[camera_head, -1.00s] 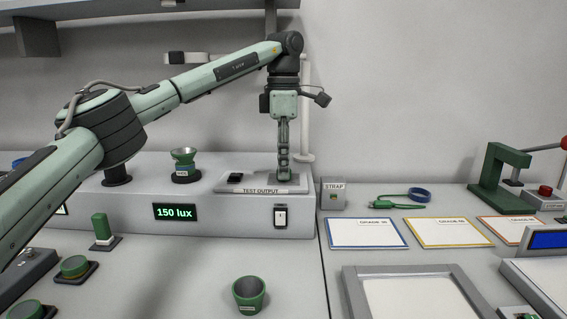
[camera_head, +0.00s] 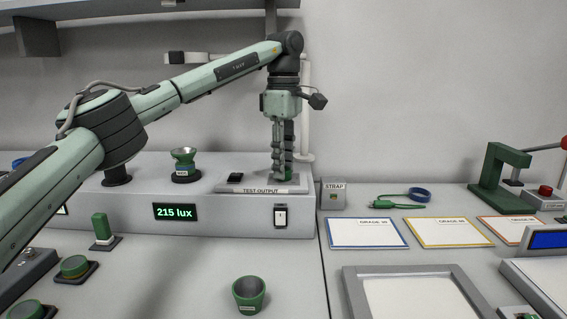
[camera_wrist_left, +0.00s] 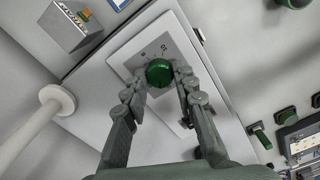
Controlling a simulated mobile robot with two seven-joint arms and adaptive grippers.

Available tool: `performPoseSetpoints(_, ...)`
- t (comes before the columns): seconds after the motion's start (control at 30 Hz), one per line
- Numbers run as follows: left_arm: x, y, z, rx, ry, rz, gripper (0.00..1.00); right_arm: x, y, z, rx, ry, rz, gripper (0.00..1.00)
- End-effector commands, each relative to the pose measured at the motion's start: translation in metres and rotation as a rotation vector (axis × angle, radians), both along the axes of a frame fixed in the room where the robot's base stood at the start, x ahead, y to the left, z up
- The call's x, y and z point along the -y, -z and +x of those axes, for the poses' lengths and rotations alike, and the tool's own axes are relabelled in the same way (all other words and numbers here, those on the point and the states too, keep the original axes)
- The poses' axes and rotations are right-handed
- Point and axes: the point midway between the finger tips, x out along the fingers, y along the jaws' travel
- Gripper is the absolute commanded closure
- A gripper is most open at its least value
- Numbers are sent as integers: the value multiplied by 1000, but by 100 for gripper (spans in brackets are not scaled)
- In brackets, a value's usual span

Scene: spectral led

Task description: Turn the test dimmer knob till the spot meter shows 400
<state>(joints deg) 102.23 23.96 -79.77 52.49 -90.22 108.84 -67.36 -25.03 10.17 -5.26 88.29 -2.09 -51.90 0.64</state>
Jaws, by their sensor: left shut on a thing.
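The test dimmer knob (camera_wrist_left: 159,73) is green and round and sits on the white TEST OUTPUT plate (camera_head: 222,188). In the head view only a bit of its green (camera_head: 289,172) shows behind the fingers. My left gripper (camera_head: 282,174) points straight down over the plate. In the left wrist view its two fingers (camera_wrist_left: 160,78) are shut on the knob, one on each side. The spot meter display (camera_head: 175,212) on the front of the grey console reads 215 lux. My right gripper is in no view.
A black-based green cup (camera_head: 185,165) stands on the console left of the plate. A STRAP box (camera_head: 334,196) stands close to the plate's right. A white post (camera_head: 306,120) rises just behind the gripper. A green cup (camera_head: 249,294) stands on the bench in front.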

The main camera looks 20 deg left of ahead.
Motion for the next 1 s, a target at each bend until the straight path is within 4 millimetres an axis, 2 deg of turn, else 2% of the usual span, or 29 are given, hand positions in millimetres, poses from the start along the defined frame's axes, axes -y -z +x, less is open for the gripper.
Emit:
performPoseSetpoints(0.4, 0, -1, 0, 2, 195, -1, 100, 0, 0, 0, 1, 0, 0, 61)
performPoseSetpoints(0.93, 1, -1, 0, 2, 221, -1, 100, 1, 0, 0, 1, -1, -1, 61)
performPoseSetpoints(0.97, 1, -1, 0, 2, 221, -1, 71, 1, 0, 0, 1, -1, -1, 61)
performPoseSetpoints(1.0, 1, -1, 0, 2, 221, -1, 66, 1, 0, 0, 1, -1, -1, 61)
